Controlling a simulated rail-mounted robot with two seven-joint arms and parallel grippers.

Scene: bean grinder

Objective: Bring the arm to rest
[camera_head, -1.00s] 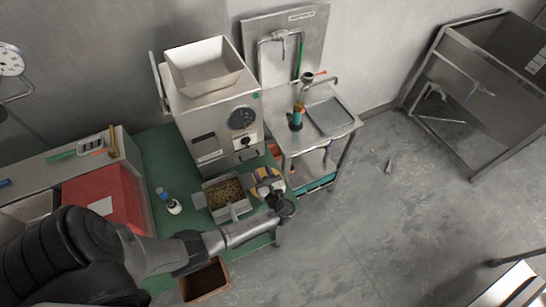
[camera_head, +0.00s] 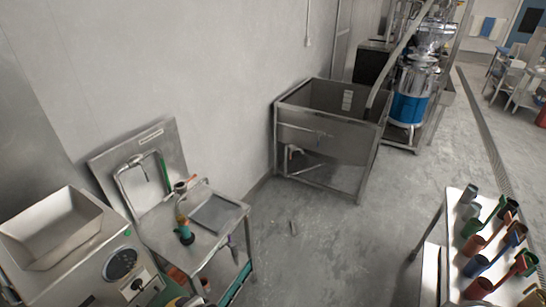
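Neither of my grippers shows clearly in the head view now, and neither of my arms can be made out. A few small dark and yellow parts at the bottom edge, beside the grinder, are cut off and too unclear to name. The bean grinder (camera_head: 112,262), a steel box with a dial and a square open hopper (camera_head: 52,228) on top, stands at the lower left and is partly cut off by the frame.
A steel sink stand (camera_head: 217,214) with a green-and-orange tool (camera_head: 184,231) stands right of the grinder. A large steel basin (camera_head: 330,140) stands by the wall. A table (camera_head: 455,235) with several coloured handled cups is at the right. The grey floor between is open.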

